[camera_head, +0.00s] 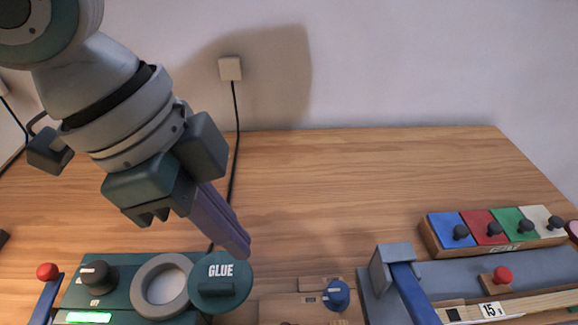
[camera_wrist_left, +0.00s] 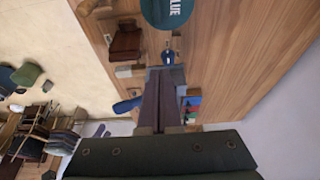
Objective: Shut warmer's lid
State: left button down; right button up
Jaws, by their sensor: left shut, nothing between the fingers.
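The glue warmer (camera_head: 125,272) is a dark green box at the lower left of the head view, with a black knob and a lit green strip. Its pale round opening (camera_head: 163,286) is uncovered, with a grey ring around it. The round green lid (camera_head: 222,270) marked GLUE is off to the right of the opening, close against the ring. It also shows at the top of the left wrist view (camera_wrist_left: 168,8). My left gripper (camera_head: 243,248) is shut and empty, its fingertips near the lid's upper right edge in the head view. I cannot tell whether they touch it.
A lever with a red ball (camera_head: 47,271) stands left of the warmer. A wooden block with a blue knob (camera_head: 336,294) is to the right. Further right are a blue-grey clamp-like device (camera_head: 392,268) and a rack of coloured tiles (camera_head: 480,228). The table behind is clear apart from a black cable (camera_head: 235,130).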

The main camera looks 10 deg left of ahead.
aim_at(188, 296)
pick_arm(q)
notch_tip(188, 296, down, 9)
jog(key=shift+f, duration=0.15)
jog(key=shift+s+a, duration=0.15)
jog(key=shift+a, duration=0.2)
dwell(0.4)
jog(key=a, duration=0.2)
jog(key=s+a+p, duration=0.1)
jog(key=a, duration=0.2)
jog(key=s+a, duration=0.1)
jog(key=a, duration=0.2)
jog(key=shift+s+a+p, duration=0.1)
jog(key=shift+s+p, duration=0.05)
jog(key=shift+p, duration=0.2)
jog(key=shift+f, duration=0.1)
